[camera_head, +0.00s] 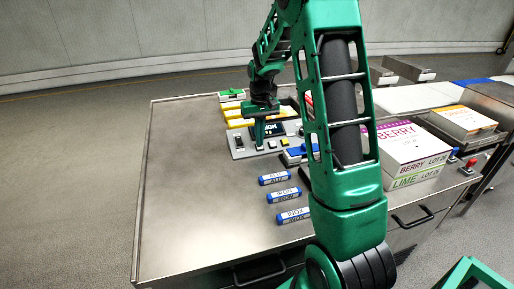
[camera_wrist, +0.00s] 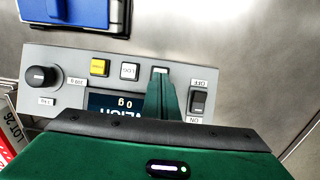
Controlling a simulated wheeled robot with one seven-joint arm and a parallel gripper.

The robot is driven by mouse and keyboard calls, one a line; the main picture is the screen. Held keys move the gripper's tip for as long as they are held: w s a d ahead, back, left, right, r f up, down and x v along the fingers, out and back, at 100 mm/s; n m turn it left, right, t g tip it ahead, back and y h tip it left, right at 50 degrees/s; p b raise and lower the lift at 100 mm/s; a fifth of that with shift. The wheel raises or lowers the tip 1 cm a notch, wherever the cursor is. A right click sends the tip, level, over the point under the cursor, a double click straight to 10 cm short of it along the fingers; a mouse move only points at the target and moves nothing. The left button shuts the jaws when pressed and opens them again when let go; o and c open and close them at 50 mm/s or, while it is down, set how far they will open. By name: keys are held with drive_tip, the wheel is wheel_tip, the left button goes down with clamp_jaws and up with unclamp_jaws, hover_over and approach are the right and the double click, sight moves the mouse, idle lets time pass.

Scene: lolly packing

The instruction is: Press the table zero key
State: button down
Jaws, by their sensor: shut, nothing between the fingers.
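The grey control panel (camera_head: 240,153) stands on the metal table. In the wrist view the panel (camera_wrist: 60,58) carries a yellow key (camera_wrist: 99,67), a white key (camera_wrist: 130,71) and a third key (camera_wrist: 160,70), partly covered. Their labels are too small to read surely. The dark display (camera_wrist: 105,103) appears upside down, reading WEIGH and 0 g. My gripper (camera_wrist: 160,84) is shut and empty, its fingertips right at the third key; I cannot tell whether they touch it. In the head view my gripper (camera_head: 260,146) points down over the panel.
A black knob (camera_wrist: 41,76) and an ON/OFF rocker switch (camera_wrist: 198,101) flank the keys. A blue-topped device (camera_wrist: 75,12) stands close by. Several blue labelled bars (camera_head: 273,179) lie in front. BERRY (camera_head: 405,145) and LIME (camera_head: 418,178) boxes stand right. The table's left side is clear.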

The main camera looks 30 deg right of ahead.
drive_tip(key=shift+r, duration=3.5)
drive_tip(key=shift+s, duration=0.1)
drive_tip(key=s+a+r+m, duration=0.1)
drive_tip(key=s+r, duration=0.2)
drive_tip(key=s, duration=0.6)
drive_tip(key=s+a+r+m, duration=0.1)
drive_tip(key=s+r, duration=0.1)
drive_tip(key=s, duration=0.6)
drive_tip(key=s+a+f, duration=0.1)
drive_tip(key=s+a, duration=0.1)
drive_tip(key=s, duration=0.7)
drive_tip(key=s+a+f+m, duration=0.1)
drive_tip(key=s, duration=0.9)
drive_tip(key=shift+s+a+f, duration=0.15)
drive_tip(key=shift+a+f, duration=0.2)
